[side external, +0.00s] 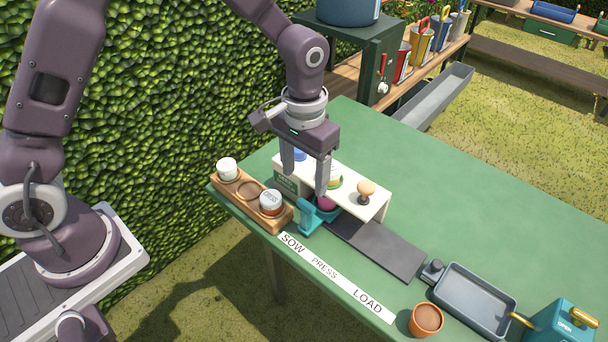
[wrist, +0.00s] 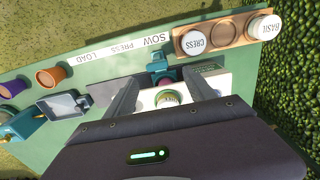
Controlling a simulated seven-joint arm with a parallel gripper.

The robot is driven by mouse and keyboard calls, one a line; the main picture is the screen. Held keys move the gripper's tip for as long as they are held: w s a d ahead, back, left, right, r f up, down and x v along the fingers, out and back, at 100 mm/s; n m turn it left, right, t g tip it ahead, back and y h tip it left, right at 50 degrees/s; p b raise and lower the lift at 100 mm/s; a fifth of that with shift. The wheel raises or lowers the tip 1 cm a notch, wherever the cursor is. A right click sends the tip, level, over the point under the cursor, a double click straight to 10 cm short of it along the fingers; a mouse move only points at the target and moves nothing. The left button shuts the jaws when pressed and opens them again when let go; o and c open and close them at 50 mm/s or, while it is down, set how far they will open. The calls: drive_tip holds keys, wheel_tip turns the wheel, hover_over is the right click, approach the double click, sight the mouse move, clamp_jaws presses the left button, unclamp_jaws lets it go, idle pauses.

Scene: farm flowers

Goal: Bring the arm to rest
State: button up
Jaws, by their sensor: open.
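My gripper (side external: 306,178) is open and empty. It hangs pointing down over the left part of the green table (side external: 450,200), above the cream box (side external: 372,208). In the wrist view the two fingers (wrist: 168,92) are spread apart, with part of the cream box and a round green-rimmed thing between them. The fingers hide part of the box top. I cannot tell exactly how high the fingertips are above it. My arm is bent over the table from the left.
A wooden rack (side external: 243,193) with two white-lidded jars, a teal device (side external: 311,216), a dark mat (side external: 378,248), a grey tray (side external: 473,298), a terracotta pot (side external: 426,319) and a teal box (side external: 562,324) stand along the front. The table's right back is clear. A hedge is behind.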

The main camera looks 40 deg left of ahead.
drive_tip(key=s+a+r+t, duration=0.1)
drive_tip(key=s+a+r, duration=0.25)
drive_tip(key=r, duration=0.45)
drive_tip(key=s+a+r+t, duration=0.2)
drive_tip(key=s+r, duration=0.3)
drive_tip(key=r, duration=0.2)
drive_tip(key=s+a+r+t, duration=0.1)
drive_tip(key=s+a+r, duration=0.1)
drive_tip(key=s, duration=0.4)
drive_tip(key=s+a+r+t, duration=0.1)
drive_tip(key=s, duration=0.6)
drive_tip(key=shift+s+a+r+t, duration=0.15)
drive_tip(key=shift+a+r+t, duration=0.15)
drive_tip(key=shift+a+r, duration=0.1)
